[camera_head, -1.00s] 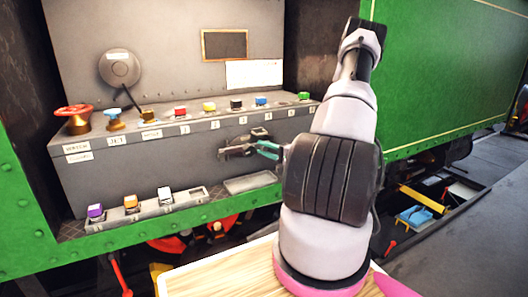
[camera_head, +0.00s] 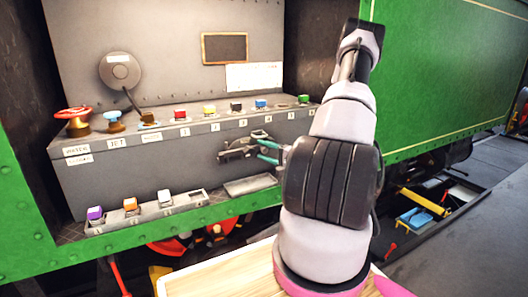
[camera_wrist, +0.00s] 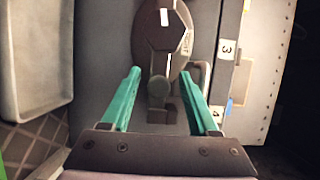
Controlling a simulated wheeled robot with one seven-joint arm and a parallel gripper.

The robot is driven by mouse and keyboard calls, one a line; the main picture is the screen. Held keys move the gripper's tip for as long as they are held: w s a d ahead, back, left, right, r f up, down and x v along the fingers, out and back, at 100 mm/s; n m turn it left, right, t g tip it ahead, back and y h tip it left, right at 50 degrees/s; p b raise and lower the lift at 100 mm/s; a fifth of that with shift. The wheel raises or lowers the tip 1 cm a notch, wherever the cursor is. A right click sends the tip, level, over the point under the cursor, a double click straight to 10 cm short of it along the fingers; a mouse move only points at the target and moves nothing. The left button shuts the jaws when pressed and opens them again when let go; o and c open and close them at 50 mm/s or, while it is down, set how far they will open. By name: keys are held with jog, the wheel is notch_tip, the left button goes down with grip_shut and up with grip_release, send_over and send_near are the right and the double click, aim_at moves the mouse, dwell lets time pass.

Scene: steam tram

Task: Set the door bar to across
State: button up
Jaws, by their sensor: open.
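The door bar (camera_head: 234,153) is a dark metal bar on the front face of the grey bench. A plate beside the pivot has small lettering that I cannot read surely. My gripper (camera_head: 262,151) has teal fingers and stands just right of the bar. In the wrist view my gripper (camera_wrist: 161,73) is open, with a gap on each side of the knob. My arm hides the right end of the bench front.
Coloured buttons and a red handwheel (camera_head: 72,114) line the bench top. A grey tray (camera_head: 250,186) lies below and near the bar. Another tray (camera_head: 185,203) with coloured blocks lies left of it. A wooden board (camera_head: 222,272) is in front.

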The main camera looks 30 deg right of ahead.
jog(key=v, duration=1)
jog(key=shift+s, duration=0.35)
jog(key=shift+d, duration=0.15)
jog(key=shift+r, duration=0.1)
jog(key=s+a+r+n+g+y, duration=0.2)
jog(key=a+r+n+g, duration=0.3)
jog(key=a+r+g, duration=0.3)
jog(key=s+a+r+n+g+y, duration=0.2)
jog(key=s+a+r+n+g, duration=0.15)
jog(key=a+r+g, duration=0.55)
jog(key=s+a+r+t+h, duration=0.2)
jog(key=s+r+t+h, duration=0.1)
jog(key=r, duration=0.4)
jog(key=s+a+r+t+h, duration=0.3)
jog(key=s+r+t+h, duration=0.1)
jog(key=s+r+h, duration=0.2)
jog(key=shift+r+n+t, duration=0.3)
jog(key=shift+r+n, duration=0.05)
jog(key=shift+r, duration=0.15)
